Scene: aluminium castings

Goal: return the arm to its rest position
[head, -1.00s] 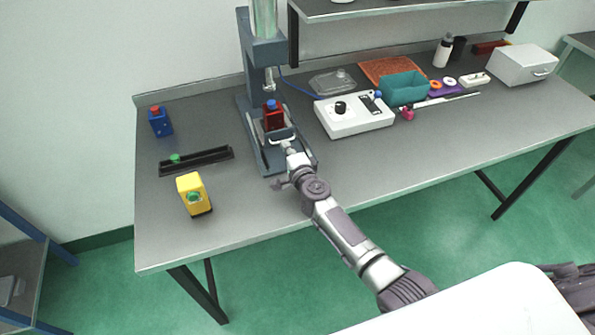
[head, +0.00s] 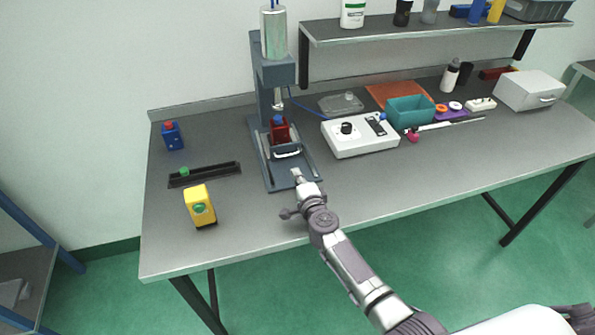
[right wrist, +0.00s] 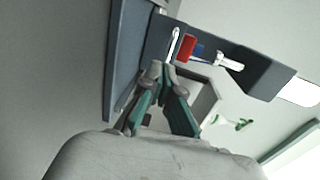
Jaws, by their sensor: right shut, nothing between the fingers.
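My right gripper (head: 297,175) is shut and empty. It is over the front end of the base of the blue-grey press (head: 266,100), apart from the red block. The right arm reaches in from the lower right over the table's front edge. In the right wrist view the closed fingertips (right wrist: 160,76) point toward the press base (right wrist: 126,50). A red block (head: 280,132) with a blue top stands on the press base under the ram; it also shows in the right wrist view (right wrist: 187,48). My left gripper is not in view.
The grey table (head: 245,235) is clear at front left. A yellow box (head: 199,203) with a green button, a black tray (head: 205,174) and a blue block (head: 173,137) stand left of the press. A white control box (head: 360,140) stands right. A shelf (head: 430,33) overhangs the back.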

